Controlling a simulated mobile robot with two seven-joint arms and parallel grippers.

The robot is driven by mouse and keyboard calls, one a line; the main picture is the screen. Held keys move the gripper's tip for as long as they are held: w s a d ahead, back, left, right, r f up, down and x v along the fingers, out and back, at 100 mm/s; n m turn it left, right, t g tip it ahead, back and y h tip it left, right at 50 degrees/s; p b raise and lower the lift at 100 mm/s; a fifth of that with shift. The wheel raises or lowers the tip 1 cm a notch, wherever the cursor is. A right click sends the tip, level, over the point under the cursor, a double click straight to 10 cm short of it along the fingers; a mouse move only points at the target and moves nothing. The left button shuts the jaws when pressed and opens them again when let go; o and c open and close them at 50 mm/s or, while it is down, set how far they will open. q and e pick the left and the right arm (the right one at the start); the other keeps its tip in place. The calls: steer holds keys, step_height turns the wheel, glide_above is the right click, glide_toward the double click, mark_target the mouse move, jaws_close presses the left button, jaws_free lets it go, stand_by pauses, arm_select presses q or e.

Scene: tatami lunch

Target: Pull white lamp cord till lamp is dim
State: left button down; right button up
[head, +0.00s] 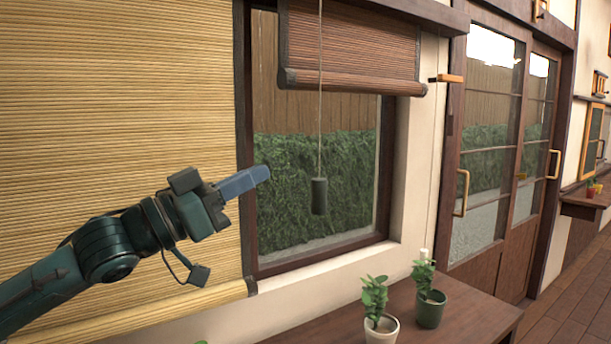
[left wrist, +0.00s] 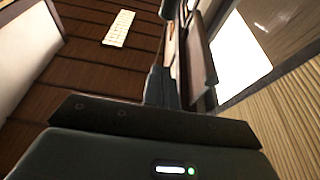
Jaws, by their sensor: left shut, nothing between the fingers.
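A thin pale cord (head: 320,120) hangs in front of the window, with a dark green cylindrical weight (head: 319,195) at its lower end. A second small dark cylinder (head: 320,8) shows near the top of the picture on the same line. I cannot tell whether this cord belongs to a lamp; no lamp or clearly white cord shows in the head view. My left gripper (head: 265,173) is shut and empty. Its fingertips appear left of the cord and a little above the weight, apart from both in the picture. My right gripper is not in view.
A straw blind (head: 120,130) hangs behind my left arm. A brown rolled blind (head: 350,45) covers the window's top. Potted plants (head: 380,325) (head: 430,308) stand on a wooden ledge (head: 470,315) below. The left wrist view shows dark planks (left wrist: 80,60) and a pale slatted panel (left wrist: 119,29).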

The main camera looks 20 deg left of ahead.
arm_select(q)
step_height(320, 180, up, 4)
steer(key=p, duration=0.4)
glide_above(319, 196)
steer(key=a, duration=0.2)
steer(key=f, duration=0.4)
steer(key=shift+s+f, duration=0.4)
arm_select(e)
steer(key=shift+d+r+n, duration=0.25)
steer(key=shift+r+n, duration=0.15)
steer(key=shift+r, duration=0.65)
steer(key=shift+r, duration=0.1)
arm_select(q)
steer(key=shift+f+b, duration=1.2)
steer(key=shift+f, duration=1)
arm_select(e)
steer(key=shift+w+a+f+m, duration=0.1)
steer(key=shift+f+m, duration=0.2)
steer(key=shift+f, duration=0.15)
